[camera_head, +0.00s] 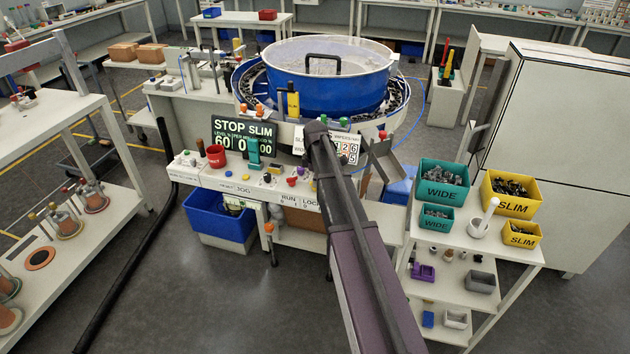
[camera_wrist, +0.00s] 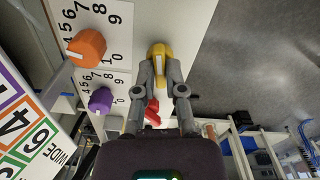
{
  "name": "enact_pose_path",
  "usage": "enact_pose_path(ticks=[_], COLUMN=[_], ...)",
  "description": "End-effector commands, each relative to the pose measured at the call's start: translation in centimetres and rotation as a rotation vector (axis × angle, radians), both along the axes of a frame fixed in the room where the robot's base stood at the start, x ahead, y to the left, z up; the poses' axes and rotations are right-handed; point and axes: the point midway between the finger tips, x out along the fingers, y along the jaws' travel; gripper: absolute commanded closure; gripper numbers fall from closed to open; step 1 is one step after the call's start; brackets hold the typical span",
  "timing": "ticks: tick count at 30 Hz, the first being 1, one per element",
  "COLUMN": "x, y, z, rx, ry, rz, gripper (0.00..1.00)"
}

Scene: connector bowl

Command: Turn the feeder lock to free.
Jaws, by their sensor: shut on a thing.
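My gripper (camera_wrist: 159,68) is shut on a yellow handle (camera_wrist: 158,50) in the wrist view, one finger on each side of it. The handle stands over a pale panel, and I cannot tell which way it is turned. It may be the feeder lock; no free mark is readable beside it. In the head view my arm reaches over the white feeder console (camera_head: 240,184) and hides most of my gripper. RUN and LOCK lettering shows on the console's front edge.
In the wrist view an orange knob (camera_wrist: 87,46) and a purple knob (camera_wrist: 100,101) sit on number dials left of my gripper. A red part (camera_wrist: 152,113) shows between my fingers. A blue bowl (camera_head: 325,85) stands behind the console. A shelf with teal and yellow bins (camera_head: 511,193) stands right.

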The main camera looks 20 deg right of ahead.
Motion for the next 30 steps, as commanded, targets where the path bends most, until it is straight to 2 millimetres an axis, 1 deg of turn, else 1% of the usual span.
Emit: enact_pose_path(ticks=[9,15,21,30], x=[-0.17,-0.17,-0.17,-0.16], y=[-0.07,-0.09,-0.09,-0.11], z=[-0.05,-0.05,-0.05,-0.05], rx=[-0.002,-0.002,-0.002,-0.002], ry=[0.004,0.004,0.004,0.004], rz=[0.295,0.445,0.539,0.583], gripper=[1.0,1.0,1.0,1.0])
